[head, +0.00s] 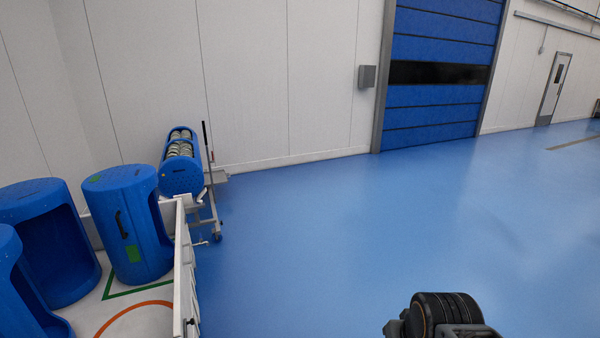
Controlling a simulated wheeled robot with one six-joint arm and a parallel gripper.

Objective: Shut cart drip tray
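A metal cart (211,197) stands by the back wall in the head view, left of centre, with a tall upright post and a caster at its foot. A blue tub (179,183) with an open front rests on or just behind it, holding several pale round items (180,149). A flat grey metal piece (217,176) shows at the cart's side; I cannot tell whether it is the drip tray or whether the tray is open. The white barrier hides the cart's lower left. Part of my arm shows at the bottom right, far from the cart; my gripper is not visible.
Blue tubs (127,225) stand at the left on a white floor area with green and orange lines. A low white barrier (184,265) edges it. The blue floor (320,230) right of the cart is clear. A blue shutter door (440,65) is at the back.

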